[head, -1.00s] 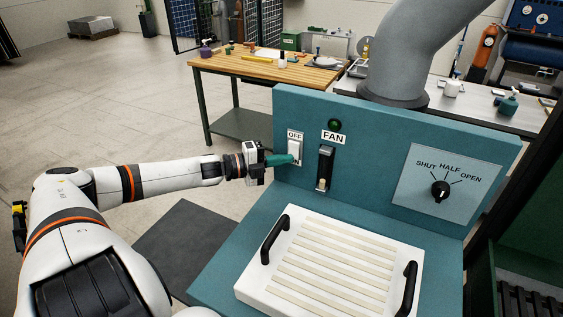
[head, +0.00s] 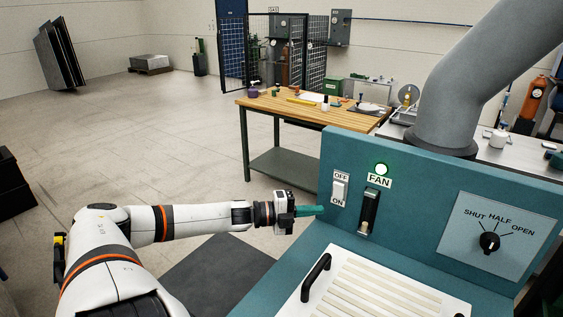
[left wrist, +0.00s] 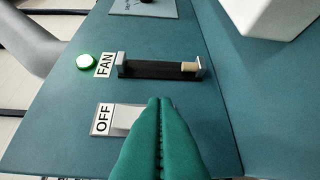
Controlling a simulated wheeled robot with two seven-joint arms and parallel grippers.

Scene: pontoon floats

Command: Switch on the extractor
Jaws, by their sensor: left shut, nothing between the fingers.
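The extractor is a teal cabinet (head: 420,160) with a sloped front panel. A white rocker switch (head: 340,189) sits between the words OFF and ON; in the left wrist view the switch (left wrist: 126,117) is partly hidden behind my fingers. The round lamp (head: 381,169) above the FAN label glows bright green; the lamp is lit in the left wrist view too (left wrist: 86,62). A black slotted fan control (head: 369,211) has its brass-coloured piece at the lower end. My left gripper (head: 321,210) is shut and empty, with teal fingertips just left of and below the switch.
A rotary knob (head: 489,242) marked SHUT, HALF, OPEN is at the panel's right. A white slatted tray (head: 385,285) with black handles lies in front. A grey duct (head: 470,85) rises behind.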

